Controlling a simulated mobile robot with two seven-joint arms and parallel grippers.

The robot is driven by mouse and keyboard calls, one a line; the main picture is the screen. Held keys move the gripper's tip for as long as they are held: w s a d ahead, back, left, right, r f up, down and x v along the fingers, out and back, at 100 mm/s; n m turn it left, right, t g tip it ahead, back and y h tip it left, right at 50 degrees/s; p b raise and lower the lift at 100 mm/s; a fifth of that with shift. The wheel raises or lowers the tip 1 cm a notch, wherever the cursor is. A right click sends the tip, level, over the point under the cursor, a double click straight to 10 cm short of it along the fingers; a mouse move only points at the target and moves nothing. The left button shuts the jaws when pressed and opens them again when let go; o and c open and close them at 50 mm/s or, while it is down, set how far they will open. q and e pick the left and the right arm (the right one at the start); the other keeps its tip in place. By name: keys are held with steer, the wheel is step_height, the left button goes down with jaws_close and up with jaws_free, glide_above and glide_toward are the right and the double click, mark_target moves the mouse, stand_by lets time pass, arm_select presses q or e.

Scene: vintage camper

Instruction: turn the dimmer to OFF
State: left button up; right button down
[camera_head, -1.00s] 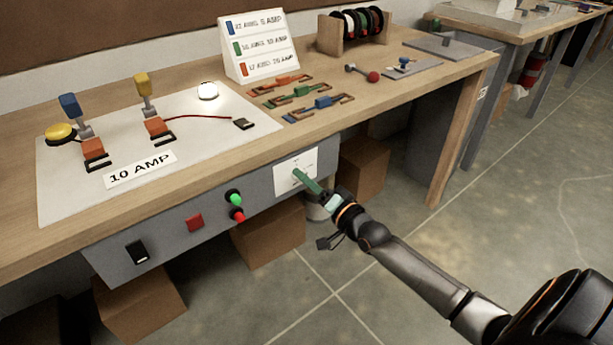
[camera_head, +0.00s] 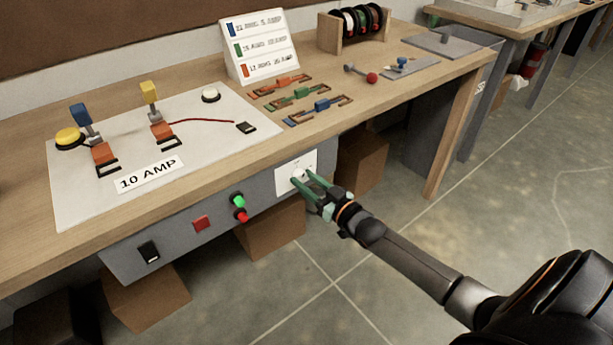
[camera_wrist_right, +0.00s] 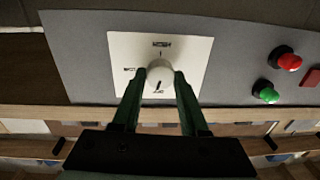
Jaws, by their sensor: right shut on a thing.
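The dimmer is a round white knob (camera_wrist_right: 159,72) on a square white plate (camera_wrist_right: 118,48) on the grey front panel under the bench top. In the head view the plate (camera_head: 309,158) is at the panel's right end. My right gripper (camera_wrist_right: 161,78) is shut on the knob, one green finger on each side. In the head view the right gripper (camera_head: 302,176) partly hides the knob. The knob's dark pointer line points down in the wrist view, towards a small label too blurred to read surely. My left gripper is not in view.
A green button (camera_head: 237,200), red button (camera_head: 243,216), red square (camera_head: 201,223) and black switch (camera_head: 149,252) are along the panel. The lamp (camera_head: 211,94) on the white board (camera_head: 75,205) is unlit. Cardboard boxes (camera_head: 271,231) stand below. The floor in front is clear.

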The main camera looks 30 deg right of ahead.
steer(key=shift+r+n, duration=0.1)
steer(key=shift+n, duration=0.5)
steer(key=shift+n+p, duration=0.4)
steer(key=shift+n, duration=0.2)
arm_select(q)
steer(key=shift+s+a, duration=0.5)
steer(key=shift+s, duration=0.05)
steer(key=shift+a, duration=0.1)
arm_select(e)
steer(key=shift+c, duration=2.2)
jaws_free()
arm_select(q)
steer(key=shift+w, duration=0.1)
arm_select(e)
steer(key=shift+s, duration=0.1)
